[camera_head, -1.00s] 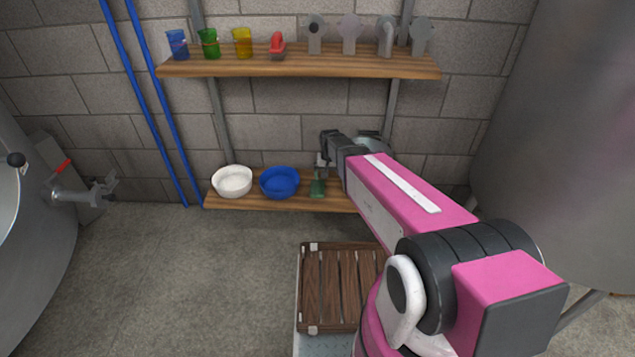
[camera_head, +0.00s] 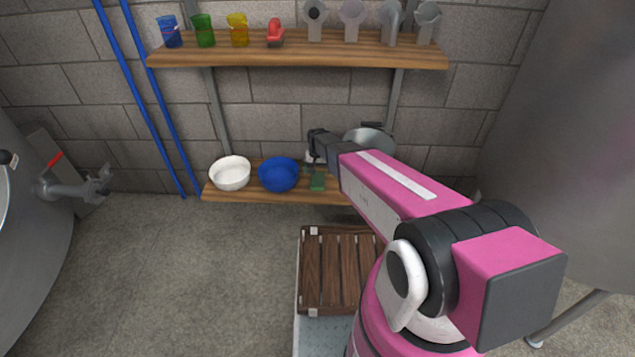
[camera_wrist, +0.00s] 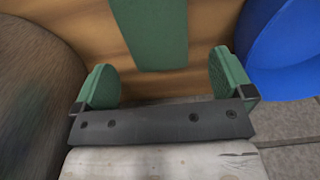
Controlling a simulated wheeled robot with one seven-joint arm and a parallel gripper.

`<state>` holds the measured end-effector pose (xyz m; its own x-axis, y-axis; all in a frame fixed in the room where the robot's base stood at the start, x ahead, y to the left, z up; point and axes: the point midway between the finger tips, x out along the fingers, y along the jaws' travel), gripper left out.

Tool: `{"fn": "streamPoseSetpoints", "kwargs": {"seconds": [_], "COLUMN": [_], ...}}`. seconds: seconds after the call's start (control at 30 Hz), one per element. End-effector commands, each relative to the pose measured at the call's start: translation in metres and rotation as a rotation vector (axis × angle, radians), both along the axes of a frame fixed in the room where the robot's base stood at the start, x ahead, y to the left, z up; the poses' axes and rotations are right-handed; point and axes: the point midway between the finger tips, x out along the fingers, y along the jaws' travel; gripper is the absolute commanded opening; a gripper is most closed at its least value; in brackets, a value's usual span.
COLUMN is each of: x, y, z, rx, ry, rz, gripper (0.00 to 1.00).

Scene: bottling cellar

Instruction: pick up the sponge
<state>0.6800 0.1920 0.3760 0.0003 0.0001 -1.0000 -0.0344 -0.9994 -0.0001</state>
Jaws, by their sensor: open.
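The green sponge (camera_wrist: 150,33) is a flat green block lying on the wooden lower shelf (camera_wrist: 205,20) in the wrist view. It also shows as a small green patch (camera_head: 317,183) right of the blue bowl in the head view. My gripper (camera_wrist: 163,65) is open, with green-padded fingers spread wider than the sponge. The sponge's near end lies between the fingers' lines, just ahead of the tips, and I see no contact. In the head view my wrist is above the shelf and the fingers are partly hidden.
The blue bowl (camera_head: 279,176) stands close beside my gripper, with a white bowl (camera_head: 230,174) further left. A grey rounded metal object (camera_head: 368,140) is behind my arm. The upper shelf (camera_head: 300,52) holds cups, a red-handled item and metal parts. A slatted wooden crate (camera_head: 338,270) is below.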

Motion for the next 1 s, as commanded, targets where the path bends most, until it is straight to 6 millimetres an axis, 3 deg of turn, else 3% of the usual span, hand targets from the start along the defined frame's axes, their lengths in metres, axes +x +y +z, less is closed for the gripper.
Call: {"fn": "streamPoseSetpoints", "kwargs": {"seconds": [0.3, 0.57, 0.73, 1.0], "x": [-0.001, -0.002, -0.002, -0.002], "y": [-0.001, -0.002, -0.002, -0.002], "z": [-0.042, -0.045, -0.045, -0.045], "rx": [0.000, 0.001, 0.001, 0.001], "ry": [0.001, -0.001, -0.001, -0.001], "rz": [0.000, 0.000, 0.000, 0.000], "gripper": [0.99, 0.99, 0.47, 0.43]}}
